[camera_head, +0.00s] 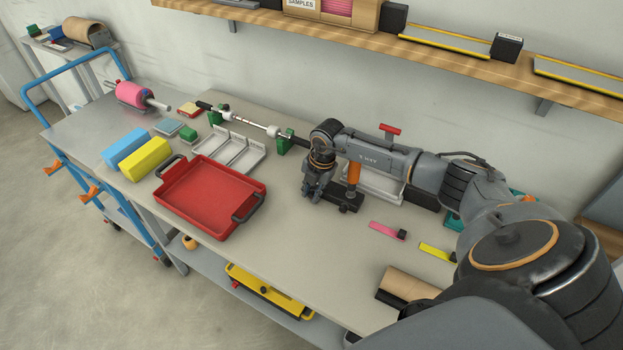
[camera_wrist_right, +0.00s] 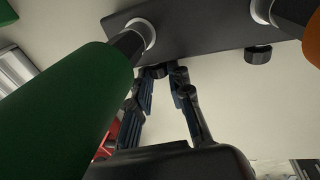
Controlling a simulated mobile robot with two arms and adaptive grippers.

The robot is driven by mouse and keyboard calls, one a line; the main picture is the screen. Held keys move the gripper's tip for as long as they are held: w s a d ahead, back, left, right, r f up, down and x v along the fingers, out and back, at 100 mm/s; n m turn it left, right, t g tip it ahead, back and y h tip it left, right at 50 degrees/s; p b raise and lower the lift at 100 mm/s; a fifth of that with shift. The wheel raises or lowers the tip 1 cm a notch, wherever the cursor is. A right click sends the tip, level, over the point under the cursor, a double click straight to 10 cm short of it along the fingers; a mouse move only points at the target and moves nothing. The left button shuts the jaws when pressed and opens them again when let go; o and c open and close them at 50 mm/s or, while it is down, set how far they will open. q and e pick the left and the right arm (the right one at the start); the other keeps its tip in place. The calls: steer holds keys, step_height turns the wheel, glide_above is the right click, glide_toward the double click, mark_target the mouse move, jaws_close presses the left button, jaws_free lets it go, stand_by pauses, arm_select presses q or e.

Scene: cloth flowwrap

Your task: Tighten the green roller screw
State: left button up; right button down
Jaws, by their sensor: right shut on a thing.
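The green roller (camera_wrist_right: 65,105) fills the left of the right wrist view, its shaft end set at a dark plate (camera_wrist_right: 205,25). A small black screw knob (camera_wrist_right: 157,71) sits on the plate's edge beside the green roller. My right gripper (camera_wrist_right: 167,74) has its fingers closed around this knob. In the head view my right gripper (camera_head: 318,190) points down at the left end of the dark base (camera_head: 342,206) and hides the green roller. The orange roller (camera_head: 353,173) stands upright beside it, with its own black knob (camera_wrist_right: 258,54). My left gripper is not in view.
A red tray (camera_head: 205,198) lies left of the gripper. A white rack (camera_head: 380,187) stands behind the orange roller. A pink strip (camera_head: 386,230) and a yellow strip (camera_head: 436,251) lie to the right. The table between tray and base is clear.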

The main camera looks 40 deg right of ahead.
steer(key=c, duration=1.2)
jaws_free()
step_height(320, 180, up, 12)
steer(key=s, duration=0.2)
steer(key=shift+d, duration=0.45)
steer(key=shift+f, duration=0.1)
